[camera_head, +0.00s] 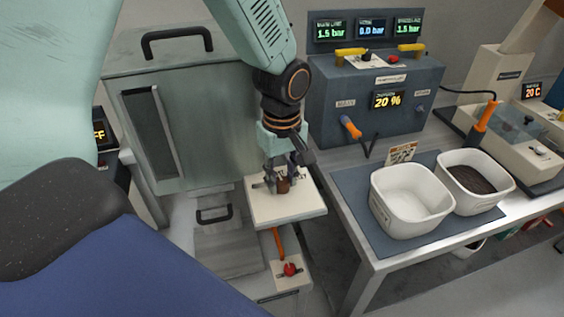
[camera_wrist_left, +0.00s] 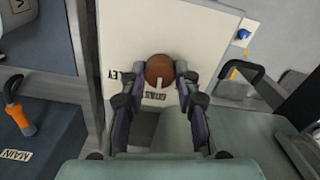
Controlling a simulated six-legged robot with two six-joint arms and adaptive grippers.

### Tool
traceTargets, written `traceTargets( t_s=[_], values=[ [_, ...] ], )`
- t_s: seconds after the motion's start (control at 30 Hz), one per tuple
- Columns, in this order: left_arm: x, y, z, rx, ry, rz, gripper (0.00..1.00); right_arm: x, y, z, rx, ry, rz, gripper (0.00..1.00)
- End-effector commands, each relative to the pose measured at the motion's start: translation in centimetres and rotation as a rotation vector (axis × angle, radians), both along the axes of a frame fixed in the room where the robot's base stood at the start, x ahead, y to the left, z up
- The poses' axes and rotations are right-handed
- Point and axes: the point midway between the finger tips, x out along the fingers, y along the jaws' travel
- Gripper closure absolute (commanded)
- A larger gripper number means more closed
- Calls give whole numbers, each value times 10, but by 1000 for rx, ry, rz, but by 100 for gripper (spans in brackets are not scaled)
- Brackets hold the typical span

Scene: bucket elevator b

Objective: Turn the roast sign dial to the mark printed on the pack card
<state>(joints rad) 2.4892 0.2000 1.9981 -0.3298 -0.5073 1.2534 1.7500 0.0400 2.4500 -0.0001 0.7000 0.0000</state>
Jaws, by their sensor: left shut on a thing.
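The roast sign dial is a round brown knob (camera_wrist_left: 159,69) on a pale board (camera_wrist_left: 115,30). In the wrist view a short pale pointer on its near side points down, toward partly covered lettering. In the head view the board (camera_head: 299,207) stands low at the center, and the knob (camera_head: 283,187) is mostly hidden under my gripper. My left gripper (camera_head: 281,177) is shut on the knob, one finger on each side; it also shows in the wrist view (camera_wrist_left: 158,78). A small printed card (camera_head: 402,152) stands behind the white tubs; I cannot read its mark. My right gripper is out of view.
A blue-grey control box (camera_head: 425,73) with displays stands behind. Two white tubs, one empty (camera_head: 393,219) and one holding dark material (camera_head: 506,186), stand on the right table. A red knob (camera_head: 290,269) is below the board. A large grey-green cabinet (camera_head: 220,150) stands left of it.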

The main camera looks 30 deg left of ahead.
Motion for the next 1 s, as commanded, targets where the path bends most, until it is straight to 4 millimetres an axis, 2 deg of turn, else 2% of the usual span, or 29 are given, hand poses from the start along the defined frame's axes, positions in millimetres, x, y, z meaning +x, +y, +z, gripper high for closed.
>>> traceTargets(
  t_s=[0.03,0.4,1.0],
  values=[
    [3,1,8,2,-9,-46,100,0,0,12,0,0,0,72],
    [4,1,8,3,-12,-397,100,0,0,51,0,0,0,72],
    [6,1,7,5,-14,-927,100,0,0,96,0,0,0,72]
  ],
)
